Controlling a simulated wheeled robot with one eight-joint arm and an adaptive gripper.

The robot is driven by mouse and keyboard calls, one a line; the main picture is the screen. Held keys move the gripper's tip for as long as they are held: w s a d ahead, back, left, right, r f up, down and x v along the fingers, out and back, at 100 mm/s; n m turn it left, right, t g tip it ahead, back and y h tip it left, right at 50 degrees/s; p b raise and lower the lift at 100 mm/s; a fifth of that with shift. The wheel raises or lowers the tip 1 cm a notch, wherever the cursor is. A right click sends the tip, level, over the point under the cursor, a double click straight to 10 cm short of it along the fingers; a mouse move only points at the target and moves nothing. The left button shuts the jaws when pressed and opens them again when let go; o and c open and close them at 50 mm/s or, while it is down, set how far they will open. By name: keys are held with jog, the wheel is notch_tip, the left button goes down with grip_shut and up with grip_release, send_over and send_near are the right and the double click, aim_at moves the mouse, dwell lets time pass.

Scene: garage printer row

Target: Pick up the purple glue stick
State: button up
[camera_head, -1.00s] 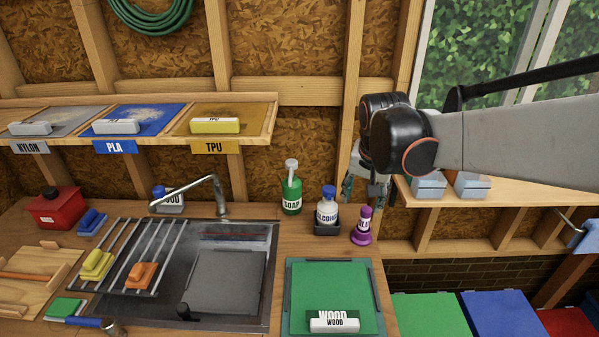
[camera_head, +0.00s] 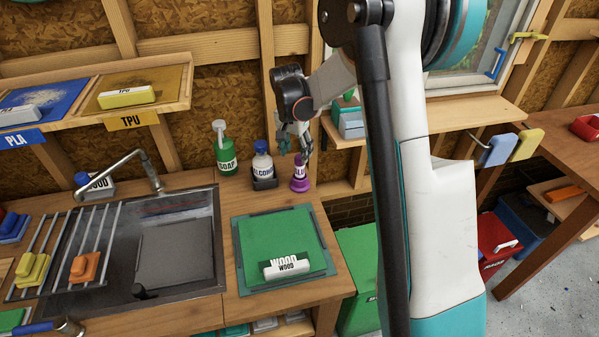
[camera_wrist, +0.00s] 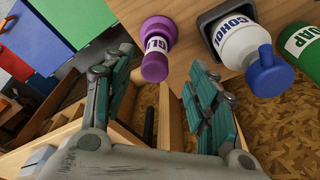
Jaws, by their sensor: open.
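The purple glue stick (camera_head: 300,174) stands upright on the wooden counter, right of the alcohol bottle. It has a white label and a wide base. It also shows in the wrist view (camera_wrist: 157,46), ahead of the jaws and above the gap between them. My gripper (camera_head: 296,139) is just above and behind the glue stick in the head view, with nothing held. In the wrist view my gripper (camera_wrist: 161,88) has its two teal-padded fingers spread wide. The glue stick is apart from both fingers.
The alcohol bottle (camera_head: 262,162) in its dark holder stands close left of the glue stick, with the green soap bottle (camera_head: 225,152) beyond. A green WOOD tray (camera_head: 262,245) lies in front. A sink (camera_head: 205,285) is further left. The shelf (camera_head: 440,117) is at right.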

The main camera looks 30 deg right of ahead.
aim_at(297, 159)
jog(key=f, duration=0.4)
jog(key=shift+w+d+f+b, duration=0.1)
jog(key=shift+w+d+b, duration=0.1)
jog(key=shift+d+b, duration=0.1)
jog(key=shift+w+d+f+b, duration=0.1)
jog(key=shift+d+f+b, duration=0.15)
jog(key=shift+f, duration=0.6)
jog(key=shift+d+f+b, duration=0.15)
jog(key=shift+f+b, duration=0.1)
jog(key=shift+f, duration=0.6)
jog(key=shift+w+d+f+b, duration=0.1)
jog(key=shift+d+f+b, duration=0.15)
jog(key=shift+f, duration=0.6)
jog(key=c, duration=1.2)
